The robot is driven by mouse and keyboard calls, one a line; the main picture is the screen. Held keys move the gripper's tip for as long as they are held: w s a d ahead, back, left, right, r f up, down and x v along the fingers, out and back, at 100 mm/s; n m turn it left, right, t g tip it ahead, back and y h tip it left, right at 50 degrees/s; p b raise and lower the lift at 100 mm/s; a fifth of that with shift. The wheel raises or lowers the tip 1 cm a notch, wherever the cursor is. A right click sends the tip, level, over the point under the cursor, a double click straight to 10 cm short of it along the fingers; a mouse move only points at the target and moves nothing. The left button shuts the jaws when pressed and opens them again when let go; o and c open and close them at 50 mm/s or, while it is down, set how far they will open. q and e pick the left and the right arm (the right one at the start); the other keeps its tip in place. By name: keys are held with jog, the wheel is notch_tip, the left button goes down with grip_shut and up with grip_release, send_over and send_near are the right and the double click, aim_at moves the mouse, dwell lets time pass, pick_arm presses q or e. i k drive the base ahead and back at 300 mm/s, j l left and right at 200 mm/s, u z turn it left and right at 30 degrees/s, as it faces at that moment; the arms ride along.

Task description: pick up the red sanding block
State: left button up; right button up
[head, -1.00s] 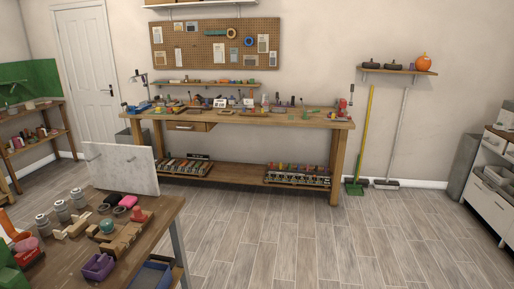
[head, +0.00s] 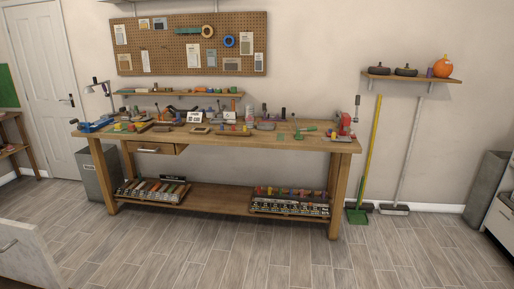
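I cannot pick out the red sanding block for certain; the items on the workbench (head: 348,147) are small at this distance. A red tool-like object (head: 344,124) stands at the bench's right end. Small red items (head: 290,192) show among the things on the lower shelf, too small to name. Neither of my grippers is in view.
The wooden workbench stands against the far wall, below a pegboard (head: 155,32) and a narrow shelf. A grey bin (head: 97,172) stands at its left. A green broom (head: 358,213) leans at its right. A pale panel (head: 25,245) fills the lower left. The floor (head: 300,262) ahead is clear.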

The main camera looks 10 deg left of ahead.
aim_at(131, 127)
jog(key=i+u, duration=0.1)
jog(key=i, duration=0.75)
jog(key=i+l+u, duration=0.1)
jog(key=i, duration=0.7)
jog(key=i+j+u, duration=0.15)
jog(key=i+u, duration=0.6)
jog(key=i+l+u, duration=0.1)
jog(key=i+u, duration=0.3)
jog(key=i+l+u, duration=0.2)
jog(key=i+u, duration=0.15)
jog(key=i+j, duration=0.15)
jog(key=i, duration=0.3)
jog(key=i+j, duration=0.15)
jog(key=i, duration=0.25)
jog(key=i+j+z, duration=0.1)
jog(key=i, duration=0.35)
